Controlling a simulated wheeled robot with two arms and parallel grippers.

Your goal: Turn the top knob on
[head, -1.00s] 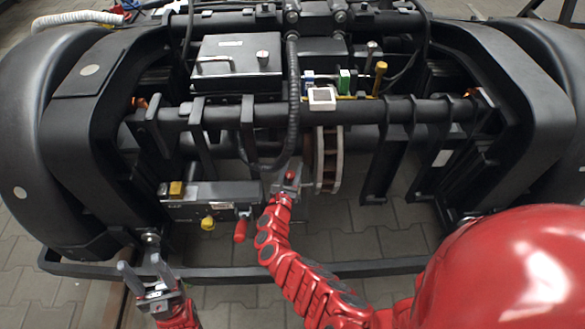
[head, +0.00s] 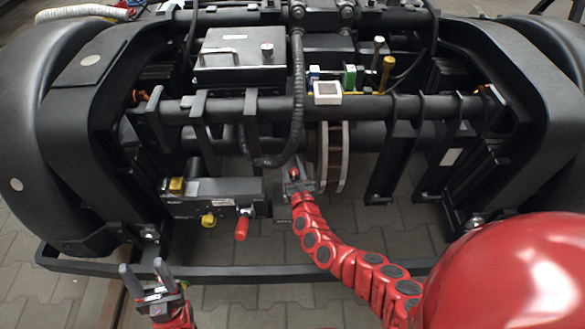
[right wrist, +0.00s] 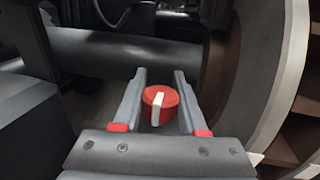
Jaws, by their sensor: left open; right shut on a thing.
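A round red knob (right wrist: 161,106) with a white pointer bar stands between the two grey fingers of my right gripper (right wrist: 160,98) in the right wrist view. The bar is near upright, leaning slightly. My right gripper is shut on this knob. In the head view the right gripper (head: 297,178) is at the middle of the bogie, left of the brake disc, with a small red spot between its fingers. My left gripper (head: 144,272) is open and empty at the lower left, in front of the lower frame bar.
A grey box (head: 225,200) with yellow knobs and a red handle (head: 242,227) is left of the right gripper. A brake disc (head: 334,160) stands close on its right. A black hose (head: 298,100) hangs above.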

